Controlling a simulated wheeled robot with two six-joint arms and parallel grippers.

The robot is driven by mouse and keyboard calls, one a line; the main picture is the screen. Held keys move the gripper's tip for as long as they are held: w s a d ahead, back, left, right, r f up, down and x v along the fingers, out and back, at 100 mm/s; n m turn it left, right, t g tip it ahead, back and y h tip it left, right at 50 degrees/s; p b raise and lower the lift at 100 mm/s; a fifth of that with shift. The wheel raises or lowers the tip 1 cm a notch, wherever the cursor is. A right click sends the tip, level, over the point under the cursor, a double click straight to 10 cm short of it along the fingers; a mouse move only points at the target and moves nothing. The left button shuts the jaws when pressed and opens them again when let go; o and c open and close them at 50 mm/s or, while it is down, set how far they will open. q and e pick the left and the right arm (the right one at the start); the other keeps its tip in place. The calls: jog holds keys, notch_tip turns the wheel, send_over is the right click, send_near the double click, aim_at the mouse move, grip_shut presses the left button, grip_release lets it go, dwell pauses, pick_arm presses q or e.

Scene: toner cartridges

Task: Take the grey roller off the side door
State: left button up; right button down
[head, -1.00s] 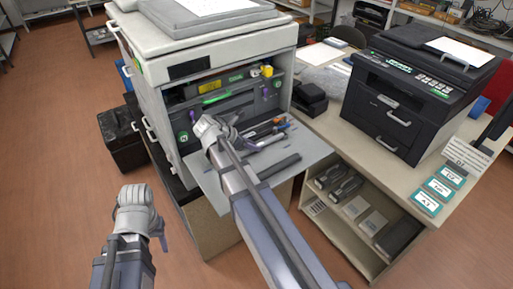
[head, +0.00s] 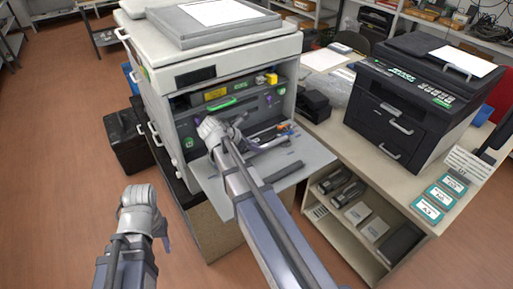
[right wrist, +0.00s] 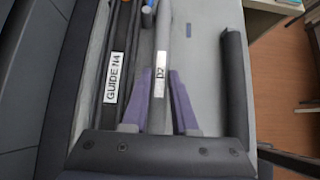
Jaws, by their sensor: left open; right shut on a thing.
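The side door (head: 305,158) of the big light-grey printer is folded down flat. The grey roller (right wrist: 162,45), a light grey bar with a "D2" label, lies along it in the right wrist view. My right gripper (right wrist: 158,108) is shut on the grey roller, one purple finger on each side. In the head view my right gripper (head: 250,146) is low over the door, close to the printer's opening; the roller is hard to make out there. My left gripper (head: 164,241) is open and empty, over the floor at the lower left.
A dark bar labelled "GUIDE N4" (right wrist: 115,75) runs close beside the roller. A separate dark bar (right wrist: 235,85) lies on the door's other side. A black printer (head: 415,100) stands on the bench to the right.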

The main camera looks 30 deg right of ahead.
notch_tip(320, 180, up, 8)
jog(key=p, duration=0.6)
jog(key=shift+f+p, duration=0.15)
jog(key=shift+p, duration=0.2)
